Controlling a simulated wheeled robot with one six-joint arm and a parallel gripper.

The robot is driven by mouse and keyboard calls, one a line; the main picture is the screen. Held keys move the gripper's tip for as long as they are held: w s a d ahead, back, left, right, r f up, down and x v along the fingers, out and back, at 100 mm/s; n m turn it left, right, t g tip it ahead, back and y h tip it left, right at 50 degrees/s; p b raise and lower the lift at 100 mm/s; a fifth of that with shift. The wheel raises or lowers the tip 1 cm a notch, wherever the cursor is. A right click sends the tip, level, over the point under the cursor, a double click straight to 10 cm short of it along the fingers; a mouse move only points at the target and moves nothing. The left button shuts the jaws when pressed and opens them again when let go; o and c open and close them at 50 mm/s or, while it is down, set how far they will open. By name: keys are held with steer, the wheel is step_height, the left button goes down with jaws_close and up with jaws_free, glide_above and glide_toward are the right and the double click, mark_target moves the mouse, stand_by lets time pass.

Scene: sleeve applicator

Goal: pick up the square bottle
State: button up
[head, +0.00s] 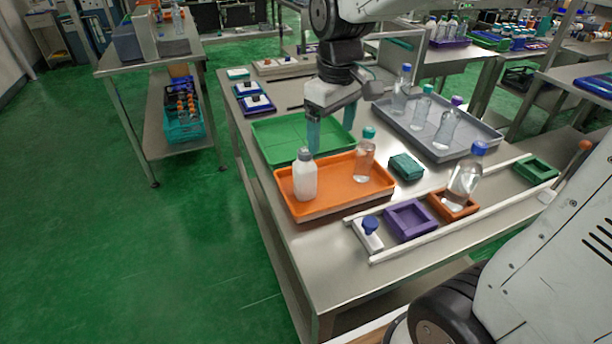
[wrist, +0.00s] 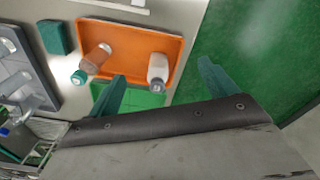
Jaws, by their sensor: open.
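My gripper (head: 331,126) is open and empty above the green tray (head: 275,132); its two teal fingers also show in the wrist view (wrist: 163,72). A white bottle with a grey cap (head: 305,177) stands at the left in the orange tray (head: 335,199). A clear bottle with a teal cap (head: 365,158) stands at the back right of that tray. In the wrist view the white bottle (wrist: 157,70) appears between the fingers and the clear bottle (wrist: 96,59) to their left. I cannot tell for certain which bottle is square.
A grey tray (head: 480,146) holds several clear bottles at the back right. A clear, blue-capped bottle (head: 464,181) stands in an orange holder beside an empty purple holder (head: 410,217). A green block (head: 406,167) lies right of the orange tray.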

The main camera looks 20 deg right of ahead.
mark_target(306, 161)
steer(key=w+f+n, duration=0.1)
steer(key=w+f, duration=0.1)
steer(key=w, duration=0.1)
steer(key=w+a+f, duration=0.1)
steer(key=w+f, duration=0.2)
steer(key=w, duration=0.1)
steer(key=w+f+n, duration=0.1)
steer(key=w+f, duration=0.1)
steer(key=w, duration=0.1)
steer(key=shift+w+a+f+n, duration=0.15)
steer(key=shift+a+f+n, duration=0.05)
steer(key=shift+a+n, duration=0.15)
steer(key=f, duration=0.8)
steer(key=shift+w+d, duration=0.1)
steer(key=shift+d, duration=0.15)
steer(key=shift+r, duration=0.15)
steer(key=c, duration=1.7)
